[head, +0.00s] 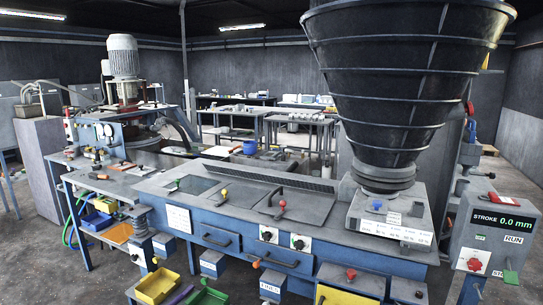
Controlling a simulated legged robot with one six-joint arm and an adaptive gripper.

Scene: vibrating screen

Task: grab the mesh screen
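The vibrating screen machine (220,222) is a long blue body with a grey top in the middle of the head view. Its top has a left panel (195,185) and a right panel (300,205) with a dark handle and a red knob. A dark, finely perforated strip (290,176) runs along the back of the top. I cannot tell for sure which of these is the mesh screen. My gripper is not in view.
A large black ribbed hopper (395,90) stands on the machine's right end. A control box (495,235) reading "STROKE 0.0 mm" is at far right. Yellow (157,287) and green bins sit low in front. A cluttered bench (125,185) adjoins at left. Concrete floor shows at lower left.

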